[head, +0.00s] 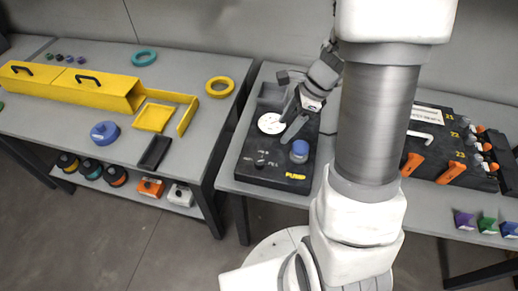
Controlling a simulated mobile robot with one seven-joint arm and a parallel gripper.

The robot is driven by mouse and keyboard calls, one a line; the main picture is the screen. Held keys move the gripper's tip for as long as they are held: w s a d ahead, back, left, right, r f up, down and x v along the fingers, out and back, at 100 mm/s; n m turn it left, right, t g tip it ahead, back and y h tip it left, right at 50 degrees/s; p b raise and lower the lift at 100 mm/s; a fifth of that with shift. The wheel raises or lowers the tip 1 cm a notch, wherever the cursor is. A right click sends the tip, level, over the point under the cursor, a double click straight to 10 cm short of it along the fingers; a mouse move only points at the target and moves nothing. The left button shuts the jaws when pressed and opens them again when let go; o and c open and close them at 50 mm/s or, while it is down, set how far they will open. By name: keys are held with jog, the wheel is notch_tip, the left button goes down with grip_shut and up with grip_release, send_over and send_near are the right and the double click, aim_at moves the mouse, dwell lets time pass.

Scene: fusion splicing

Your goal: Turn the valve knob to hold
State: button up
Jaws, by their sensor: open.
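A black pump panel (234,172) lies on the middle table, with yellow "PUMP" lettering at its front right. It carries a round white gauge dial (269,123), a blue round knob (300,150) at the right and a small dark knob (260,159) with white lettering at the front left. Which of these is the valve knob, and where it points, I cannot tell. My gripper (288,121) is open and empty above the panel, close to the gauge's right edge and behind the blue knob. It looks apart from both knobs.
A black board (440,145) with orange handles and numbers stands right of my arm, which hides the space between. Small coloured blocks (487,226) lie at the front right. The left table holds a yellow case (75,92), rings and a blue disc (104,133). A gap separates the tables.

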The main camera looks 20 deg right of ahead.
aim_at(260, 161)
jog(key=b+x, duration=0.3)
jog(key=x, duration=1.3)
jog(key=shift+a+f, duration=0.15)
jog(key=shift+a, duration=0.05)
jog(key=shift+c, duration=0.3)
grip_shut()
